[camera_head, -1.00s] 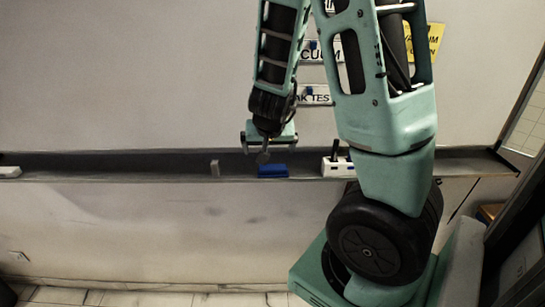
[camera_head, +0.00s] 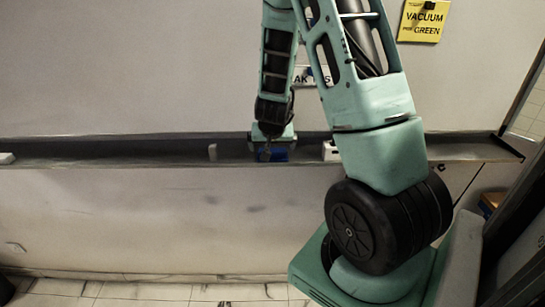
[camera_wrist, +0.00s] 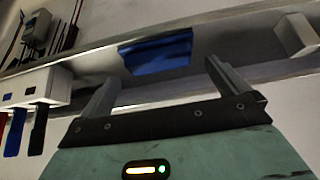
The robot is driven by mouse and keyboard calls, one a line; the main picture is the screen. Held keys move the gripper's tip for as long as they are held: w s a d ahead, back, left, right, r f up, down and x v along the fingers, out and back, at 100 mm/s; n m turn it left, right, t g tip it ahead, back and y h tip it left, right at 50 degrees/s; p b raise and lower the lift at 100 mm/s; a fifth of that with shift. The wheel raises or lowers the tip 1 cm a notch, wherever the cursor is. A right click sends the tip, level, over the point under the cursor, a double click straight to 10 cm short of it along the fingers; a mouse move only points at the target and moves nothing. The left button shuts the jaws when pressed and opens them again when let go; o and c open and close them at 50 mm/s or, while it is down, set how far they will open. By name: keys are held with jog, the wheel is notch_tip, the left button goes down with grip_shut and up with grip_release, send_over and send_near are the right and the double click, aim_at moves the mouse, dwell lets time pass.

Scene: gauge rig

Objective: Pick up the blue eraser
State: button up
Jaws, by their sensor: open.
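The blue eraser (camera_head: 273,154) lies on the long dark ledge (camera_head: 95,151) at the foot of the white board. In the head view my gripper (camera_head: 268,150) is right at it and hides part of it. In the wrist view the eraser (camera_wrist: 157,53) shows as a blue block on the ledge, beyond the fingertips and between their lines. My gripper (camera_wrist: 160,82) is open, with its two fingers spread wide and nothing between them.
A white holder (camera_wrist: 38,87) with dark and coloured pens stands on one side of the eraser. A small light block (camera_wrist: 296,34) stands on the other side; it also shows in the head view (camera_head: 212,152). A yellow sign (camera_head: 423,20) is on the board.

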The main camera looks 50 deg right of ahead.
aim_at(273, 151)
jog(key=shift+p+x, duration=0.9)
jog(key=shift+x, duration=1.6)
jog(key=shift+s, duration=0.1)
jog(key=c, duration=0.6)
